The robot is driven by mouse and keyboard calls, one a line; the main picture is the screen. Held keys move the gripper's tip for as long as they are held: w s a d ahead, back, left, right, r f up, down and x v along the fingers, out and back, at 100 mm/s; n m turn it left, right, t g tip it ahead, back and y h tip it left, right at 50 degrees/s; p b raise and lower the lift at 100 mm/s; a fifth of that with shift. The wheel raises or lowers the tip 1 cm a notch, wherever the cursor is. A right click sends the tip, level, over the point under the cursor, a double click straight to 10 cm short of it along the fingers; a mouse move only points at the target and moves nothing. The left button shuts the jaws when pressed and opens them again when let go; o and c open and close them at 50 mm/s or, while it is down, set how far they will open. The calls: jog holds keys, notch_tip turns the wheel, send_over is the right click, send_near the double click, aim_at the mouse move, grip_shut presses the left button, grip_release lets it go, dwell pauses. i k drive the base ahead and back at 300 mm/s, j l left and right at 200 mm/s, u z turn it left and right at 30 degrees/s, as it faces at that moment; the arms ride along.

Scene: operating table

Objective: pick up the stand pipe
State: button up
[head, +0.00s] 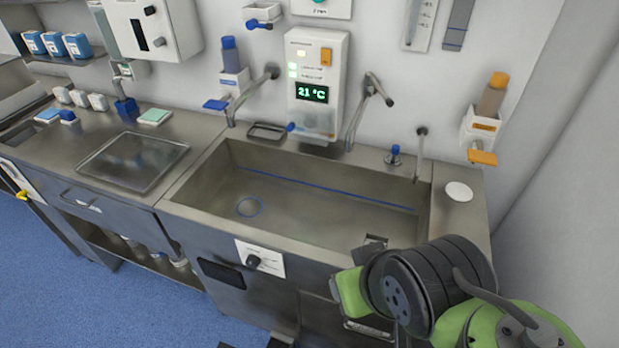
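A thin upright metal pipe with a round dark top (420,153), which looks like the stand pipe, stands at the back right corner of the steel sink (300,168). Its lower end meets the sink's right rim area; I cannot tell how it is fixed. My green and black arm is folded at the lower right, in front of the sink and well apart from the pipe. My gripper's fingers cannot be made out. Dark shapes at the bottom edge are cut off and unclear.
Two metal taps (368,108) (252,92) reach out over the sink's back edge. A small blue-topped fitting (395,155) stands just left of the pipe. A white disc (458,191) lies on the right counter. An orange-capped dispenser (490,105) hangs on the wall. The basin looks empty.

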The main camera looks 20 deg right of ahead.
aim_at(119, 89)
jog(key=j+u, duration=1)
jog(key=i+j+u, duration=0.1)
jog(key=j+u, duration=0.15)
jog(key=u, duration=0.15)
jog(key=i+j+u, duration=0.15)
jog(key=u, duration=0.25)
jog(key=i+j+u, duration=0.2)
jog(key=u, duration=0.2)
jog(key=i+j+z, duration=0.2)
jog(key=i, duration=0.3)
jog(key=i+j+z, duration=0.2)
jog(key=i, duration=0.25)
jog(key=i+l+z, duration=0.2)
jog(key=i+z, duration=0.55)
jog(key=i, duration=0.15)
jog(key=i+z, duration=0.4)
jog(key=i+j+z, duration=0.35)
jog(key=i, duration=0.2)
jog(key=i+j+z, duration=0.15)
jog(key=i+z, duration=0.2)
jog(key=i+j+z, duration=0.3)
jog(key=i+l, duration=0.15)
jog(key=l, duration=0.2)
jog(key=i+l, duration=0.2)
jog(key=l+z, duration=0.05)
jog(key=l, duration=0.05)
